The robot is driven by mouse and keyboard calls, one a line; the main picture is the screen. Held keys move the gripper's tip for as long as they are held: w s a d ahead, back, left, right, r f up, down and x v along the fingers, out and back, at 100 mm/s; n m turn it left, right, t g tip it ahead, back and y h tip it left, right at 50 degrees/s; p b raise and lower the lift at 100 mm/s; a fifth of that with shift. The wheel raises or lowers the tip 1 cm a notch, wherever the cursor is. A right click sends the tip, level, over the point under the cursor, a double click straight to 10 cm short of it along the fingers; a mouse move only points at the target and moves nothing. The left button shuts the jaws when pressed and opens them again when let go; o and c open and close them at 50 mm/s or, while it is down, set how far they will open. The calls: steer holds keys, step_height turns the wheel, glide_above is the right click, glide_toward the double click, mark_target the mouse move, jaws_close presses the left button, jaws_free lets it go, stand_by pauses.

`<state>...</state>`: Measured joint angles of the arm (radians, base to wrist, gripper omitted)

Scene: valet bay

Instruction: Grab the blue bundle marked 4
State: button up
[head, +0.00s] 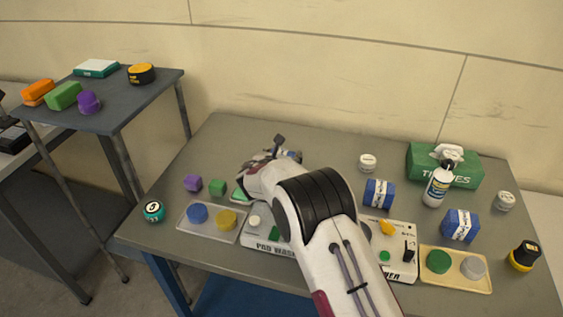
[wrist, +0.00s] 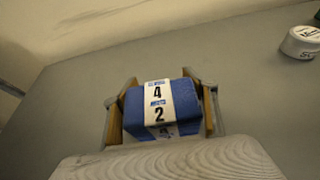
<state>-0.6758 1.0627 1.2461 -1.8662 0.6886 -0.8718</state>
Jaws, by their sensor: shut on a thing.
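In the wrist view a blue bundle (wrist: 182,98) with a white band sits between the two fingers of my gripper (wrist: 160,110), which is shut on it. The band reads 4, then 2, then another 4 lower down. In the head view my gripper (head: 277,156) is at the back left of the table, and my arm hides most of the held bundle. I cannot tell whether it touches the table. Two more blue bundles with white bands, one at mid-table (head: 379,194) and one at the right (head: 460,226), stand apart from my gripper; their numbers are unreadable.
A green tissue box (head: 415,160), a spray bottle (head: 438,186) and white round tins (head: 367,163) stand behind and right. Trays (head: 222,235) and a pad washer (head: 268,245) line the front. A numbered ball (head: 153,211) is at the left. The back-left tabletop is clear.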

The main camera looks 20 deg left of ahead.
steer(key=shift+r, duration=0.1)
step_height(320, 180, up, 10)
stand_by(0.8)
stand_by(0.6)
